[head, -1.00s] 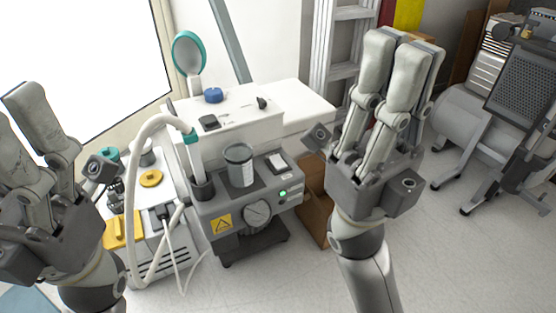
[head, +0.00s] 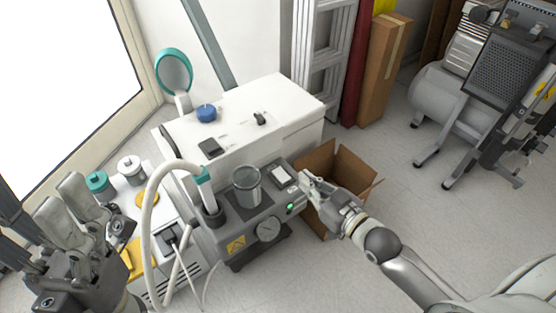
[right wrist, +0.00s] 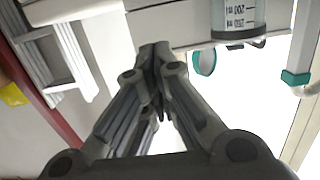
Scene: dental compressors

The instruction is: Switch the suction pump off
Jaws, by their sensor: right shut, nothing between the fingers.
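The suction pump (head: 240,222) is a grey unit with a clear canister (head: 247,186), a round gauge and a yellow warning label. A green light (head: 291,207) glows on its front panel at the right. My right gripper (head: 306,181) is shut and empty, its fingertips close to the pump's right end; I cannot tell whether they touch. In the right wrist view, the shut fingertips (right wrist: 155,50) point at a pale surface, with the graduated canister (right wrist: 238,18) beyond. My left gripper (head: 62,195) is at the lower left, away from the pump, its fingers seemingly spread.
A white hose (head: 152,205) curves in front of the pump's left side. An open cardboard box (head: 345,165) stands on the floor beside my right gripper. A white cabinet (head: 240,120) is behind the pump. A compressor (head: 440,95) stands far right, with clear floor before it.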

